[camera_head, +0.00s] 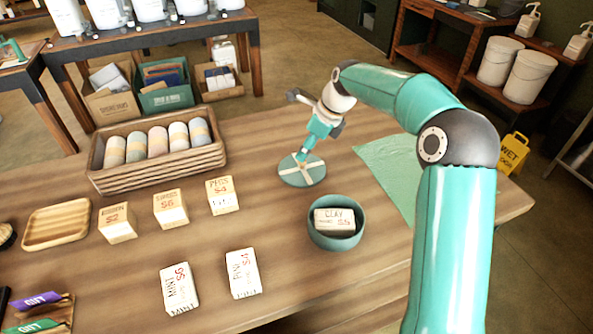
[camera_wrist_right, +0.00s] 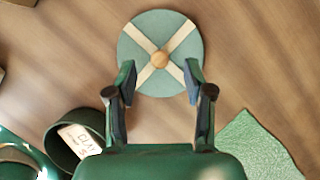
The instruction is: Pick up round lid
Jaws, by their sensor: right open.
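The round lid (camera_head: 302,170) lies flat on the wooden table, left of the green mat. It is teal with a pale cross and a small round wooden knob, clearest in the right wrist view (camera_wrist_right: 160,54). My right gripper (camera_head: 303,155) is above the lid, pointing down at it. In the right wrist view my right gripper (camera_wrist_right: 160,80) has its fingers apart, with the knob showing just beyond and between the tips. Nothing is held. Whether the fingers touch the lid cannot be told. My left gripper is not in view.
A teal bowl (camera_head: 337,241) holding a clay block (camera_head: 334,222) stands in front of the lid. A green mat (camera_head: 393,172) lies to the right. A crate of rolls (camera_head: 160,175) and several labelled blocks stand to the left. Bare table surrounds the lid.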

